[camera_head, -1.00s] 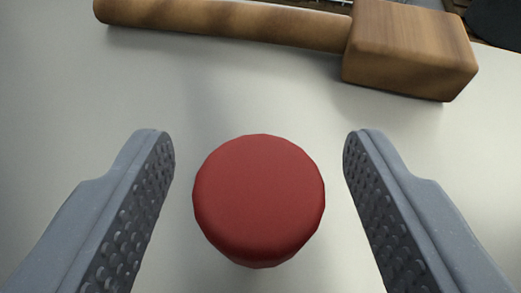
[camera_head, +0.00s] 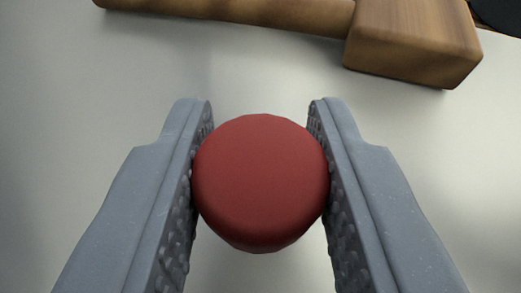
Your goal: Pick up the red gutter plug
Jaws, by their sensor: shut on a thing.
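The red gutter plug (camera_head: 261,180) is a round, red, drum-like piece in the middle of the head camera view. My gripper (camera_head: 259,115) has one grey, studded finger on each side of it. Both fingers press against the plug's sides, so the gripper is shut on it. The plug's underside is hidden, and I cannot tell whether it still touches the pale surface.
A wooden mallet (camera_head: 413,38) lies beyond the plug, its handle reaching left along the top edge. A dark object (camera_head: 499,14) shows at the top right corner. The pale surface (camera_head: 90,110) around the plug is clear.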

